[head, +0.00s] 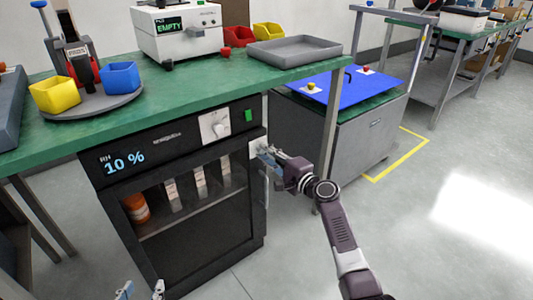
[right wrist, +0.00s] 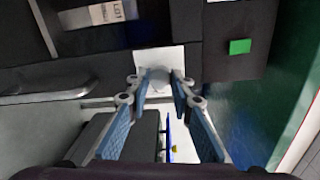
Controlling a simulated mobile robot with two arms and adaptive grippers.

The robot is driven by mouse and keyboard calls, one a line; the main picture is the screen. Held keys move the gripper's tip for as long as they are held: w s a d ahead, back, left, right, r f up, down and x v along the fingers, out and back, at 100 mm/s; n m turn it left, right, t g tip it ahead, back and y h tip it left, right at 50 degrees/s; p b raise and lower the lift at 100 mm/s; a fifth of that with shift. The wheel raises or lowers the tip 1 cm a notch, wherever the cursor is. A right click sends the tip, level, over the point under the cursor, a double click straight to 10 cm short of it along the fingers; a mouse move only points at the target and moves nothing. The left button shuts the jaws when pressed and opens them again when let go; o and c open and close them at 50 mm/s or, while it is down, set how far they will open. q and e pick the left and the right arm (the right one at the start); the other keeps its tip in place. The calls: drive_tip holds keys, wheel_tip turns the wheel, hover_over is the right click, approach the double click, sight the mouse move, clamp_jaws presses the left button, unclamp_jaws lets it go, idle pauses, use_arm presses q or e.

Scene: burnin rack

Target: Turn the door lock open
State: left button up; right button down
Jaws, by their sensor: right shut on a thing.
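The dry cabinet (head: 165,258) stands under the green bench with its glass door closed. The door lock sits on a pale plate (right wrist: 155,57) at the door's upper right edge. In the right wrist view the lock's round knob (right wrist: 159,78) is between my fingertips. My right gripper (head: 264,151) reaches it from the right; in the right wrist view its fingers (right wrist: 160,88) are closed on the knob, which they partly cover. My left gripper (head: 141,290) shows only its fingertips at the bottom edge of the head view, spread apart and empty, in front of the cabinet.
A door handle bar (right wrist: 45,93) lies beside the lock. A green switch (head: 249,115) and a white dial (head: 214,126) are on the panel above. A grey cabinet (head: 350,135) with a blue top stands to the right. The floor in front is clear.

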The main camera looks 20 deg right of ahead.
idle(0.3)
drive_tip(key=c, duration=1.7)
unclamp_jaws()
drive_tip(key=shift+d, duration=0.1)
drive_tip(key=shift+s, duration=0.15)
drive_tip(key=v, duration=1.1)
drive_tip(key=shift+s+d, duration=0.15)
drive_tip(key=shift+s, duration=0.2)
